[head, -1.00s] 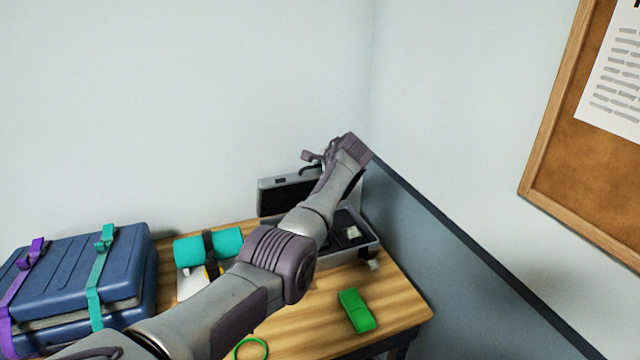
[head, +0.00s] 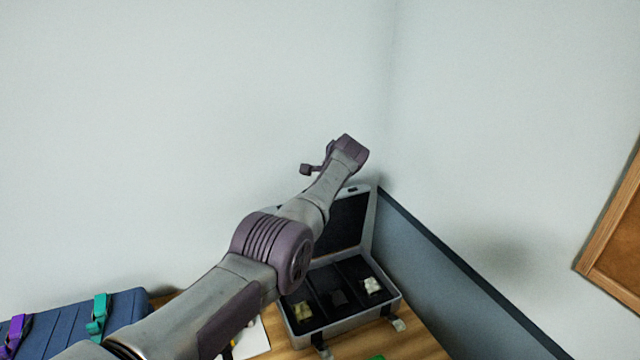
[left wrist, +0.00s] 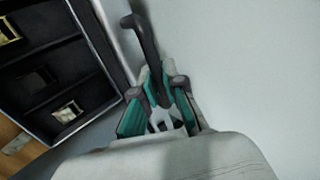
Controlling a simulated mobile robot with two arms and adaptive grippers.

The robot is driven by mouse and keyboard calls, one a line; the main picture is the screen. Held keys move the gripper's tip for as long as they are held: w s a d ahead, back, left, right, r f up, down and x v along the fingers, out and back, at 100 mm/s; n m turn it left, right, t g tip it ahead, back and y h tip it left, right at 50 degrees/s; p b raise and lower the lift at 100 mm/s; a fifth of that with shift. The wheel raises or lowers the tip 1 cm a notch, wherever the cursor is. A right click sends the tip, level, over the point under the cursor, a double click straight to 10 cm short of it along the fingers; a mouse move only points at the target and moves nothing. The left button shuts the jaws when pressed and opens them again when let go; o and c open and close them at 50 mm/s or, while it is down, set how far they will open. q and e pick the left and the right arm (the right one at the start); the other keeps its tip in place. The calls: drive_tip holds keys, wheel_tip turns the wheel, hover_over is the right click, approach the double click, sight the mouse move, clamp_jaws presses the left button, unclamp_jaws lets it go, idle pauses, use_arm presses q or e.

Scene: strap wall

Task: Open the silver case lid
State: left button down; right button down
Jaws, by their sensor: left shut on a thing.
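The silver case (head: 385,305) stands on the table in the corner, its lid (head: 371,215) swung up at the back and its dark inside showing. Small pale items (head: 372,286) sit in its compartments. My left arm covers the lid's left part in the head view. In the left wrist view the gripper (left wrist: 158,95) has teal pads shut on a black handle (left wrist: 143,38) beside the lid's edge. The open case's inside (left wrist: 50,80) shows at left there. My right gripper is not in view.
A blue case (head: 70,325) with purple and teal straps lies at the left of the wooden table (head: 415,345). Walls are close behind and to the right of the silver case. A corkboard (head: 612,240) hangs at far right. Two latches hang at the case's front.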

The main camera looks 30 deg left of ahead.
use_arm(q)
drive_tip(key=shift+s+d+f, duration=0.1)
drive_tip(key=shift+s+f, duration=0.1)
drive_tip(key=shift+f, duration=0.05)
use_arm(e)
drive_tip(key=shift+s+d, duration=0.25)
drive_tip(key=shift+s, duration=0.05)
use_arm(q)
drive_tip(key=c, duration=1.2)
unclamp_jaws()
drive_tip(key=shift+w, duration=0.1)
drive_tip(key=shift+r, duration=0.1)
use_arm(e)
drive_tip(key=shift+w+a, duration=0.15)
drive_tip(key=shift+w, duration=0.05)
use_arm(q)
drive_tip(key=shift+d+r, duration=0.35)
drive_tip(key=shift+r, duration=0.25)
drive_tip(key=v, duration=1)
drive_tip(key=shift+s+r, duration=0.2)
drive_tip(key=shift+s, duration=0.15)
drive_tip(key=shift+d+f, duration=0.1)
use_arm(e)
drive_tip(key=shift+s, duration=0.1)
